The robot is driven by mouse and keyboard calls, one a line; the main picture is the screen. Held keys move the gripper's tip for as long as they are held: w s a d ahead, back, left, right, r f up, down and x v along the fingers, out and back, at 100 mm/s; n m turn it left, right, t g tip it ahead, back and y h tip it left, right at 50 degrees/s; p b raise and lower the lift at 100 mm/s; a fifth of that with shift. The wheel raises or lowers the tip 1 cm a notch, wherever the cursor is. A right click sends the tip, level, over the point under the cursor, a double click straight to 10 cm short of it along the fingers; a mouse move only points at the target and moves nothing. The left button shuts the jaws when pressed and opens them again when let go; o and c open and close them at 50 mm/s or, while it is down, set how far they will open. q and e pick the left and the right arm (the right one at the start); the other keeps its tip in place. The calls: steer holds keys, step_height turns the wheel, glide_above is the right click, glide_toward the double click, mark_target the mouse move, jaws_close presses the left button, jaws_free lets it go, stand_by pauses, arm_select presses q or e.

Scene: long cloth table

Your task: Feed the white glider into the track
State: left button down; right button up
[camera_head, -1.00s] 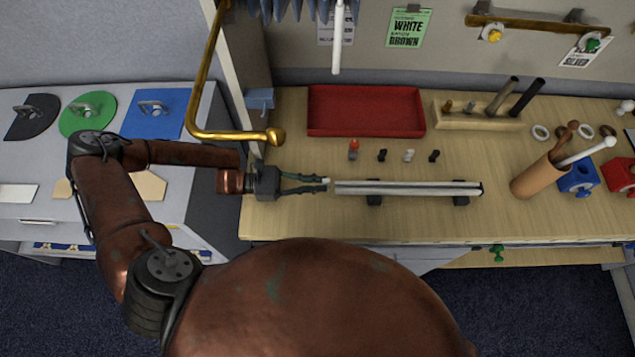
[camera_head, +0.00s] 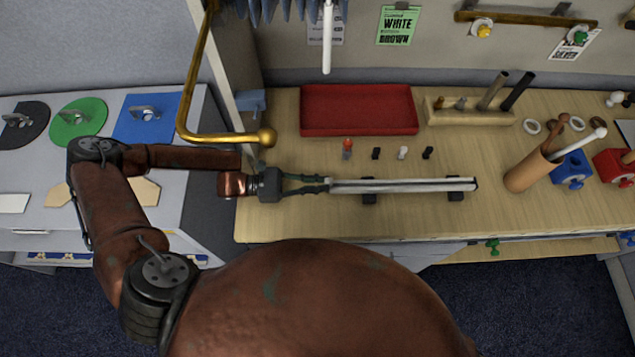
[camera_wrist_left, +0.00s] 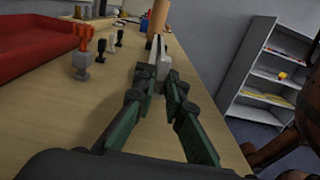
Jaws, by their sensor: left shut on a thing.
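The track (camera_head: 410,186) is a long pale metal rail lying left to right on two dark supports on the wooden table. My left gripper (camera_head: 327,184) is at the track's left end, its green fingers shut on a small white piece, which I take as the white glider (camera_wrist_left: 162,66). In the left wrist view the glider sits between the fingertips (camera_wrist_left: 160,76), in line with the near end of the track (camera_wrist_left: 157,46). The fingers hide much of it, so I cannot tell how far it is inside the track. My right gripper is not in view.
Behind the track stand small pieces: an orange-topped one (camera_head: 347,149), two black ones and a white one (camera_head: 403,153). A red tray (camera_head: 358,110) lies farther back. A brass rod (camera_head: 220,137) hangs above my left forearm. A brown cup (camera_head: 532,170) stands right of the track.

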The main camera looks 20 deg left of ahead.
arm_select(q)
steer(key=c, duration=1.9)
jaws_free()
steer(key=shift+a, duration=0.25)
steer(key=v, duration=0.7)
steer(key=shift+r, duration=0.1)
